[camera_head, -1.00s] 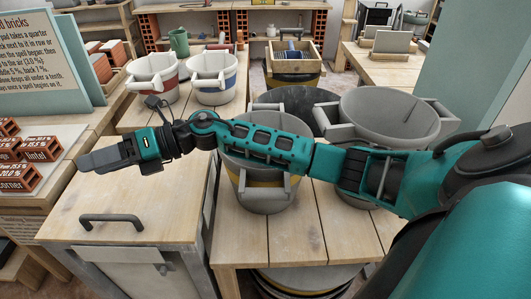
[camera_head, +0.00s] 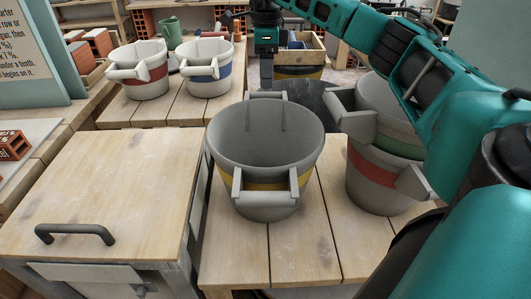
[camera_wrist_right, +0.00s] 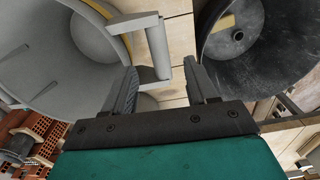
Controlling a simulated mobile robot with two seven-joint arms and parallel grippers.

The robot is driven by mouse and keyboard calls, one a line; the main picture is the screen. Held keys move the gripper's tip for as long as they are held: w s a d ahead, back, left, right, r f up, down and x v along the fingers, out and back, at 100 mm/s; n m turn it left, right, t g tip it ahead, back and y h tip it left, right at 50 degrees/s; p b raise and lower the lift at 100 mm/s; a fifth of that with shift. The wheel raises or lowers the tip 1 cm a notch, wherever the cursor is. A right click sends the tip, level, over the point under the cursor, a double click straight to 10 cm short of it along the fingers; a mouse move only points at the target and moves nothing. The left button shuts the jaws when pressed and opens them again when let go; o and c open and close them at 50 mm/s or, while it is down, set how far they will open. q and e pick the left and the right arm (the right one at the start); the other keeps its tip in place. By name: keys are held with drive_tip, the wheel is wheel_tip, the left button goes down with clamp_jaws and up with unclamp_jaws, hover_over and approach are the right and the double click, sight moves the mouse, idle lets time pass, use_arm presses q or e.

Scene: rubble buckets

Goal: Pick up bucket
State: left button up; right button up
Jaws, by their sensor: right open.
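A grey bucket with a yellow band (camera_head: 265,150) stands upright on the near wooden table, one handle on its near side and one on its far side. My right gripper (camera_head: 266,82) points down just behind its far rim. In the right wrist view my right gripper (camera_wrist_right: 162,72) is open, and a grey bucket handle (camera_wrist_right: 158,45) appears in the gap between its fingertips; I cannot tell whether they touch. That bucket's wall (camera_wrist_right: 55,50) fills the left of the wrist view. My left gripper is not in view.
Grey buckets with green (camera_head: 402,145) and red (camera_head: 372,170) bands are stacked at right, partly behind my arm. Buckets with red (camera_head: 150,72) and blue (camera_head: 208,70) bands stand behind left. A dark tub (camera_head: 312,100) is behind the yellow-banded bucket. The left cabinet top (camera_head: 110,180) is clear.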

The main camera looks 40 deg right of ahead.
sight(266, 92)
wheel_tip(266, 92, down, 4)
drive_tip(key=shift+f, duration=0.1)
wheel_tip(266, 92, down, 5)
drive_tip(key=shift+b, duration=0.8)
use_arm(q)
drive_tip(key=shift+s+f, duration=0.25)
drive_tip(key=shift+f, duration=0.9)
use_arm(e)
drive_tip(key=c, duration=0.9)
clamp_jaws()
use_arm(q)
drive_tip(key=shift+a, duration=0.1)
